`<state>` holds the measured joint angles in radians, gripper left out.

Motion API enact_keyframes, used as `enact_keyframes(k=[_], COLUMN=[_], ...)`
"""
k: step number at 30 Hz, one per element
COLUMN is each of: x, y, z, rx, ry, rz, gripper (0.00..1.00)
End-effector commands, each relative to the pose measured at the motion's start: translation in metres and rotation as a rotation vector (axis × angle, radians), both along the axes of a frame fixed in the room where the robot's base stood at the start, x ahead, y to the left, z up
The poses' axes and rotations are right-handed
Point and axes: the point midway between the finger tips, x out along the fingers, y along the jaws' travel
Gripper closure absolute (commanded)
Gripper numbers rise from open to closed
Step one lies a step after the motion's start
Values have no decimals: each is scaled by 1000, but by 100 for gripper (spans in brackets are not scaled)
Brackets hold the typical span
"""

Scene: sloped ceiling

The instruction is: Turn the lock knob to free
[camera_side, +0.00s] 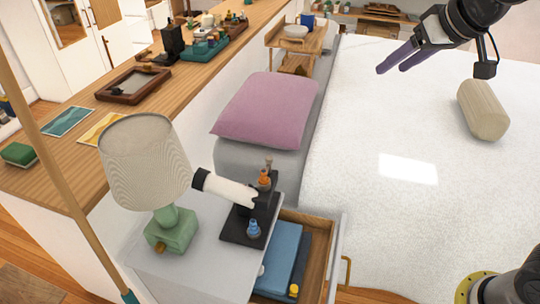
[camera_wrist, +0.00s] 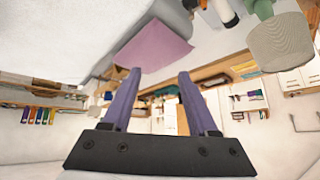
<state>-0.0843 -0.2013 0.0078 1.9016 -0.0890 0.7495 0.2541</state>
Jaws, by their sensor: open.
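A white tube with black ends (camera_side: 228,189) sits on a black stand (camera_side: 240,226) on the grey bedside cabinet. An orange knob (camera_side: 264,178) is near the top of the stand, and a blue knob (camera_side: 253,229) is low at its front. I cannot tell which knob is the lock knob, or its setting. My gripper (camera_side: 391,69) is open and empty, with purple fingers, high over the bed and far from the stand. In the wrist view its fingers (camera_wrist: 159,74) are spread apart, and part of the white tube (camera_wrist: 225,12) shows at the top edge.
A green lamp with a pale shade (camera_side: 145,162) stands left of the tube. An open drawer (camera_side: 318,258) holds blue books (camera_side: 280,258). A pink pillow (camera_side: 268,108) lies behind the cabinet. A beige bolster (camera_side: 483,110) lies on the white bed (camera_side: 380,220), otherwise largely clear.

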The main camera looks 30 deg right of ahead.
Motion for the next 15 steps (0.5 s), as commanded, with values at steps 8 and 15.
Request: enact_keyframes(k=[8, 15], x=[120, 194], y=[41, 87], z=[-45, -131], rx=[0, -19], ry=[53, 136], rz=[31, 77], gripper=[41, 41])
